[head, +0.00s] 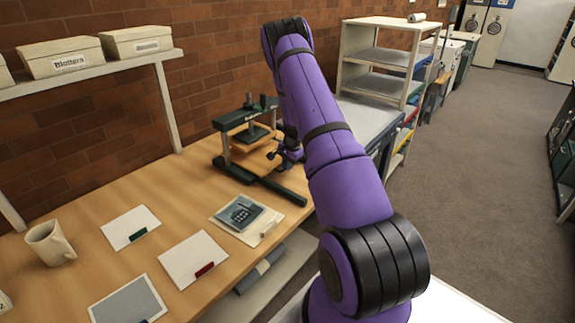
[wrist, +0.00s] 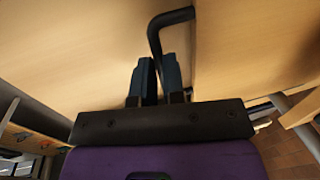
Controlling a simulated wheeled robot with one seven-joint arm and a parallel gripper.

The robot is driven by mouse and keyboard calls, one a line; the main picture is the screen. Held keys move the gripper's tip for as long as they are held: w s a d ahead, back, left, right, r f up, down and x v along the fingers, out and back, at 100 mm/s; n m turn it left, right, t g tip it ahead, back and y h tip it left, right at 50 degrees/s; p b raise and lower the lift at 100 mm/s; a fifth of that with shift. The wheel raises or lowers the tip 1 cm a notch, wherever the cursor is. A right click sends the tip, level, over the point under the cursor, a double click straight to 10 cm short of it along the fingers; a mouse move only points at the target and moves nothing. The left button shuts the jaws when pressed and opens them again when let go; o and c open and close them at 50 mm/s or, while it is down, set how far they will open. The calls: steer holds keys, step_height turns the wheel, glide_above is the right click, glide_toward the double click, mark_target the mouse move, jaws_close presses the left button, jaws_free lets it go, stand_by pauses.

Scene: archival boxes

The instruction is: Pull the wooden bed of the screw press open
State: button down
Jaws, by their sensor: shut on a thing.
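The screw press stands on the wooden table by the brick wall, with a dark green top beam (head: 245,116) and a dark base with a long bar at its front. Its wooden bed (head: 236,159) shows between the posts, low in the frame. My gripper (head: 287,152) is at the press's right side, partly hidden by my arm. In the wrist view, the fingers (wrist: 156,80) are closed around the lower end of a bent black handle (wrist: 154,42). The handle's top meets a pale wooden surface. Whether the bed is drawn out cannot be told clearly.
Cards with coloured tabs (head: 198,258), a tray with a dark device (head: 241,214) and a mug (head: 50,243) lie left and in front of the press. A white shelf unit (head: 379,57) stands behind my arm.

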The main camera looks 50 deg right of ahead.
steer(key=s, duration=0.5)
steer(key=s+d, duration=0.1)
steer(key=s, duration=1.1)
steer(key=shift+s+d, duration=0.2)
steer(key=c, duration=1.2)
jaws_free()
steer(key=shift+r, duration=0.1)
step_height(320, 180, up, 10)
steer(key=s, duration=0.2)
steer(key=shift+r, duration=0.25)
